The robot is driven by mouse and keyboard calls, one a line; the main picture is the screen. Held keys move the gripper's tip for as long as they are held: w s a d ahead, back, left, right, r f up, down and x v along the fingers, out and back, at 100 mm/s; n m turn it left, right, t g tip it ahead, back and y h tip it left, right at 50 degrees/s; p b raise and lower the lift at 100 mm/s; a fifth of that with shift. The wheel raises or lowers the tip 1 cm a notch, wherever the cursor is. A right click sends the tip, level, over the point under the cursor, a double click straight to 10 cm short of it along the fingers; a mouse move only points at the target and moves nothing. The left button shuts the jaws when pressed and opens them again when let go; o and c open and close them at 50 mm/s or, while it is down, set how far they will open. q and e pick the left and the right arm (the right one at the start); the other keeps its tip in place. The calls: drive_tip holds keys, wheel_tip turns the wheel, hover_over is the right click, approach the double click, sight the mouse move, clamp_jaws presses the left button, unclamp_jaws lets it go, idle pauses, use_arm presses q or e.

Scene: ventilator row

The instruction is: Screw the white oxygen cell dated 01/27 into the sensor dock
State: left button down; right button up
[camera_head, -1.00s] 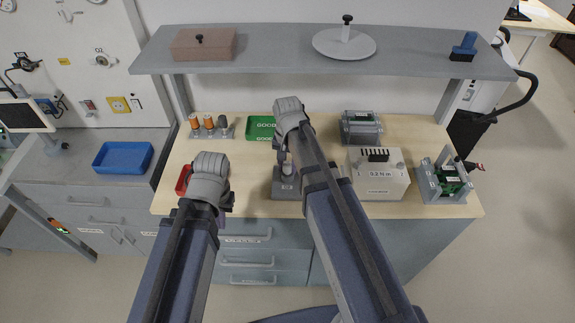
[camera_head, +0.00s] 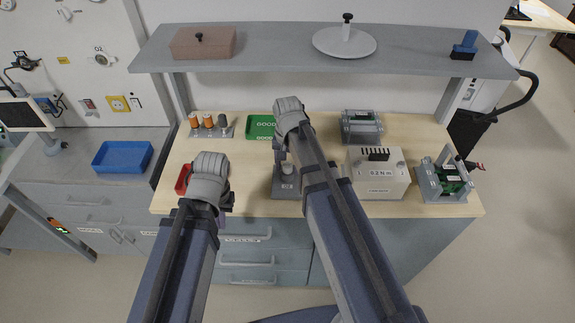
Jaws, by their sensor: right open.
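A grey block (camera_head: 286,190) that looks like the sensor dock stands at the front middle of the bench. A small whitish round piece (camera_head: 287,169) shows at its top; I cannot read a date on it. My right gripper (camera_head: 280,150) points down just above and behind this piece. It is open, its fingers largely hidden by my own wrist. My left gripper (camera_head: 228,200) hangs at the bench's front left, beside a red tray (camera_head: 183,179); its fingers are mostly hidden. Several orange and grey cylinders stand in a rack (camera_head: 230,132) at the back left.
A green tray marked GOOD (camera_head: 260,122) lies at the back, partly behind my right arm. A cream box (camera_head: 378,178) with a number on it and green-board fixtures (camera_head: 443,182) stand on the right. A shelf (camera_head: 270,50) overhangs the back. A blue tray (camera_head: 122,157) sits on the left counter.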

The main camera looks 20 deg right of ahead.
drive_tip(key=shift+r, duration=0.15)
drive_tip(key=shift+r+p, duration=0.5)
drive_tip(key=shift+p, duration=0.15)
drive_tip(key=shift+c, duration=0.2)
clamp_jaws()
drive_tip(key=m, duration=0.6)
idle(0.3)
drive_tip(key=shift+f, duration=0.1)
drive_tip(key=m, duration=0.6)
idle(0.3)
